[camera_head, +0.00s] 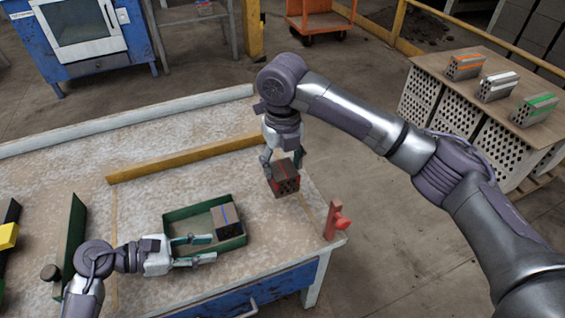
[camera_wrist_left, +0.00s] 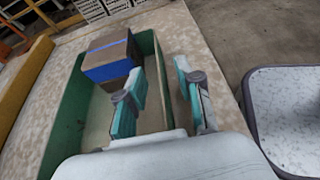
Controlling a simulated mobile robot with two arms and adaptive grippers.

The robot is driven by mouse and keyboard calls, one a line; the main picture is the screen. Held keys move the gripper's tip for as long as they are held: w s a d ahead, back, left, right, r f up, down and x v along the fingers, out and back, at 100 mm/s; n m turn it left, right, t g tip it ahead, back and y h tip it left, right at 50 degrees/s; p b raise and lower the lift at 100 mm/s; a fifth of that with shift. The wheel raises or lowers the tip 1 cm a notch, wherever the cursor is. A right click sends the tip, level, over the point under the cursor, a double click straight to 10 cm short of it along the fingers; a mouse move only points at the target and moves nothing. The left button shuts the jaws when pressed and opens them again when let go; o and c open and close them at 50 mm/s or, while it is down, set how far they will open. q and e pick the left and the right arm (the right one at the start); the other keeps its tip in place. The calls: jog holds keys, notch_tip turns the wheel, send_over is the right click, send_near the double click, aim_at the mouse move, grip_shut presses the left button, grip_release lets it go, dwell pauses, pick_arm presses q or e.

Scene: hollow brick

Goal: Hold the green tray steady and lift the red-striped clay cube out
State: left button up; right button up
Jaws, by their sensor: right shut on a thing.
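The green tray (camera_head: 180,213) lies on the speckled workbench. A blue-striped clay cube (camera_head: 227,220) sits in its right part; in the left wrist view the cube (camera_wrist_left: 108,58) stands at the tray's far end. The red-striped clay cube (camera_head: 285,179) is held by my right gripper (camera_head: 281,160), outside the tray to its upper right and seemingly above the bench. My left gripper (camera_head: 207,249) has its fingers apart at the tray's near side. In the left wrist view a tray wall (camera_wrist_left: 154,88) runs between its fingers, with no clear contact visible.
A wooden strip (camera_head: 185,158) lies behind the tray. A red clamp (camera_head: 338,221) stands at the bench's right corner. A green upright bar (camera_head: 75,242) is at the left. Striped bricks (camera_head: 497,86) stand on a separate table at the right.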

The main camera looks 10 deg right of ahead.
pick_arm(q)
jog(key=shift+a, duration=0.1)
jog(key=v, duration=1.2)
jog(key=shift+s, duration=0.1)
